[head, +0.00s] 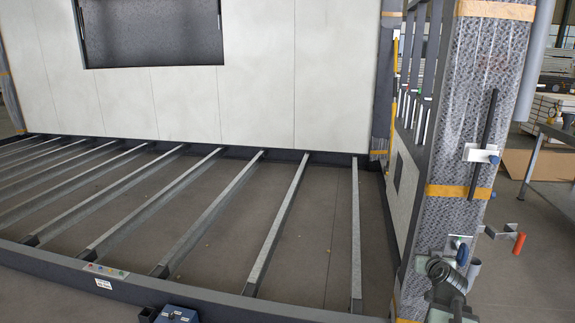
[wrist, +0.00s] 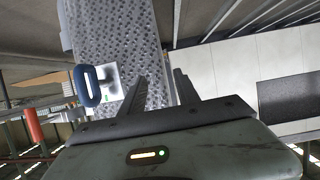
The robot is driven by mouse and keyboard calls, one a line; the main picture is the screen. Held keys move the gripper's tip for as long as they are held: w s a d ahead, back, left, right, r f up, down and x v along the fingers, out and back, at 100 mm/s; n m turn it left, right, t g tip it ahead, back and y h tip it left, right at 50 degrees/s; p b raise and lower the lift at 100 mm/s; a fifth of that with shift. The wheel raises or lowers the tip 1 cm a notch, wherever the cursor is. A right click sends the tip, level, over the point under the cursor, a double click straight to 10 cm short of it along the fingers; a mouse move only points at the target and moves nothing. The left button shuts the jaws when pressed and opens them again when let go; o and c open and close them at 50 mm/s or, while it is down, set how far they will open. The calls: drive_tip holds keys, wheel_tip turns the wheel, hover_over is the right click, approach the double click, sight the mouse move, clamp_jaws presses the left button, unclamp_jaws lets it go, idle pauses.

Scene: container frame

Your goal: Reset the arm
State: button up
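My gripper (wrist: 160,76) shows in the wrist view with its two dark fingers spread apart. Nothing is held between them. Behind the fingers is a post wrapped in grey patterned sheeting (wrist: 112,38), which a white plate with a blue loop (wrist: 88,86) is fixed to, left of the fingers. I cannot tell how far the fingertips are from the post. In the head view my arm shows at the lower right, in front of the foot of the wrapped post (head: 455,120); the fingertips are not clear there.
A metal floor frame with several crossbars (head: 280,225) fills the left and middle, with a pale wall panel (head: 260,90) behind. A rod on a bracket (head: 482,152) and a red-handled bracket (head: 519,243) stick out near the post. Open floor (head: 530,285) lies at the lower right.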

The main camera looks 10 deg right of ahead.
drive_tip(key=w+a+f+n+g+y, duration=0.1)
drive_tip(key=w+a+f+n+y, duration=0.15)
drive_tip(key=a, duration=0.75)
drive_tip(key=w+a+f+n+y, duration=0.1)
drive_tip(key=w+a+y, duration=0.15)
drive_tip(key=a, duration=0.65)
drive_tip(key=w+a+f+n+g+y, duration=0.1)
drive_tip(key=w+a+f+n, duration=0.15)
drive_tip(key=a, duration=0.75)
drive_tip(key=s+a+f+n+g+y, duration=0.1)
drive_tip(key=s+a+f+g, duration=0.25)
drive_tip(key=a, duration=0.45)
drive_tip(key=s+a+f+g, duration=0.2)
drive_tip(key=s+a+f, duration=0.15)
drive_tip(key=a, duration=0.45)
drive_tip(key=s+d+f+m+g+h, duration=0.1)
drive_tip(key=s+d+g, duration=0.15)
drive_tip(key=s, duration=0.25)
drive_tip(key=s+d+f+m+g, duration=0.1)
drive_tip(key=s+m+g, duration=0.15)
drive_tip(key=s, duration=0.35)
wheel_tip(320, 180, up, 29)
drive_tip(key=n+p, duration=0.1)
drive_tip(key=p, duration=2.7)
drive_tip(key=shift+w+p, duration=0.4)
drive_tip(key=shift+w, duration=0.05)
drive_tip(key=shift+f, duration=0.15)
